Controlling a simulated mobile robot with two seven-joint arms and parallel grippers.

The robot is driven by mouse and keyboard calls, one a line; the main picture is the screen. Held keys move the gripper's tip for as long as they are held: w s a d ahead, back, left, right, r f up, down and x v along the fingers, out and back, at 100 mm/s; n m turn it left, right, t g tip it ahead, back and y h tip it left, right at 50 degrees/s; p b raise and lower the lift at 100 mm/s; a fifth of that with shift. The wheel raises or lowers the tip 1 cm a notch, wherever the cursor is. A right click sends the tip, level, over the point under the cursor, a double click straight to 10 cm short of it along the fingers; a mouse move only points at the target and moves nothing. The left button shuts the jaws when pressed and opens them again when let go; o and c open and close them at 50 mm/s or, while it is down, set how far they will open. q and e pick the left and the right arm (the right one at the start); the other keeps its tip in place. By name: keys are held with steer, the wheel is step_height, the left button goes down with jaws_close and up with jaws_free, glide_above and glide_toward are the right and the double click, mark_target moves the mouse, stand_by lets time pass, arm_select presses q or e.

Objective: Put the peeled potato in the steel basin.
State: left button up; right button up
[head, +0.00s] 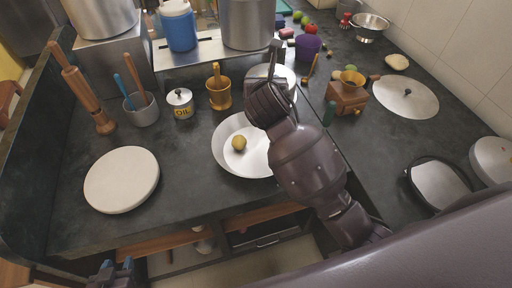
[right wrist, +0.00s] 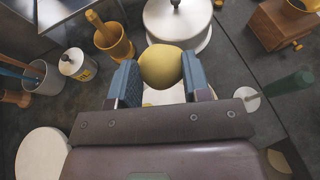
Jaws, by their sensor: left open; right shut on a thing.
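My right gripper (right wrist: 158,70) is shut on a rounded yellow potato (right wrist: 161,64); its fingers press it from both sides in the right wrist view. In the head view this gripper and the held potato are hidden behind my right wrist. A wide whitish basin (head: 227,158) stands on the dark counter, partly covered by my right forearm. A similar yellow potato (head: 239,143) lies in it. A shiny steel bowl (head: 370,24) stands far off at the upper right. My left gripper (head: 114,270) is open and empty at the bottom left edge, in front of the counter.
A white round board (head: 121,180) lies at the left. An oil jar (head: 180,103) and a brass mortar (head: 218,95) stand behind the basin. A lidded white pot (right wrist: 178,22) is just beyond the held potato. A wooden grinder (head: 346,97) stands to the right.

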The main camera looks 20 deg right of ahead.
step_height(320, 180, down, 15)
steer(key=b, duration=0.3)
steer(key=shift+b, duration=0.35)
steer(key=shift+f+b, duration=0.75)
steer(key=shift+f, duration=1.75)
steer(key=shift+r, duration=0.15)
steer(key=o, duration=0.6)
steer(key=shift+f, duration=0.2)
arm_select(q)
steer(key=f, duration=0.5)
steer(key=shift+s+d+f, duration=0.1)
steer(key=shift+s+f, duration=0.15)
steer(key=shift+f, duration=0.15)
arm_select(e)
steer(key=o, duration=0.4)
arm_select(q)
steer(key=shift+g, duration=0.3)
arm_select(e)
steer(key=shift+o, duration=0.2)
steer(key=shift+r, duration=0.15)
